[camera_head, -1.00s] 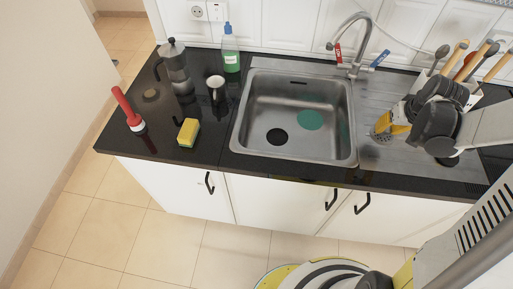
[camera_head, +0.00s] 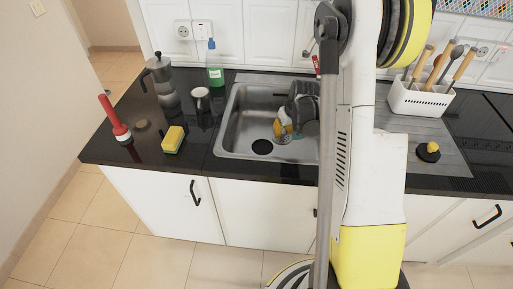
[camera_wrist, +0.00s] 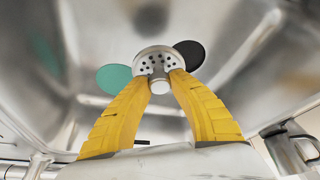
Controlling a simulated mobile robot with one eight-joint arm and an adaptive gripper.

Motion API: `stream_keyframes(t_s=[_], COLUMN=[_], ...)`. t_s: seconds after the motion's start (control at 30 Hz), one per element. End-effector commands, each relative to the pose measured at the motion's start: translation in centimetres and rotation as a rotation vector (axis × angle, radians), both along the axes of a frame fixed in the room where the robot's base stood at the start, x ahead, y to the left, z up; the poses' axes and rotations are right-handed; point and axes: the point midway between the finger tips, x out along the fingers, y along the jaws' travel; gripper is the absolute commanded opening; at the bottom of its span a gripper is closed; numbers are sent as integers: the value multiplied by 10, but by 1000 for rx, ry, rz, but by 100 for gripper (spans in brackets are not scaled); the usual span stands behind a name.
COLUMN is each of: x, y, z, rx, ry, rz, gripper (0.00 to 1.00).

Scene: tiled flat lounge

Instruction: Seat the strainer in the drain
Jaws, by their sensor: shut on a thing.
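The strainer (camera_wrist: 155,58) is a round metal disc with dark holes and a small knob. My gripper (camera_wrist: 160,82) has yellow fingers and is shut on its knob. In the head view my gripper (camera_head: 282,132) is inside the steel sink (camera_head: 238,120), with the strainer (camera_head: 283,140) at its tips. The drain (camera_head: 262,147) is a dark round hole in the sink floor, left of the strainer and apart from it. In the wrist view the drain (camera_wrist: 189,54) lies just beyond the strainer to the right. The gap between strainer and floor is unclear.
A flat green disc (camera_wrist: 114,78) lies on the sink floor. A sponge (camera_head: 173,140), mug (camera_head: 201,98), moka pot (camera_head: 161,82), red plunger (camera_head: 115,122) and soap bottle (camera_head: 215,66) stand left.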

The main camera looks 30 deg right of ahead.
Motion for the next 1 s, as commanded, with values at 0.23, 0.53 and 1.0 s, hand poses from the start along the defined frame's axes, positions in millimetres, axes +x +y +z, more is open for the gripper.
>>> stream_keyframes(t_s=[0.23,0.53,1.0], x=[44,58,57], y=[41,53,53], z=[-39,-56,-87], rx=[-1,-1,0], ry=[-1,-1,-1], rz=[4,0,0], gripper=[0,0,0])
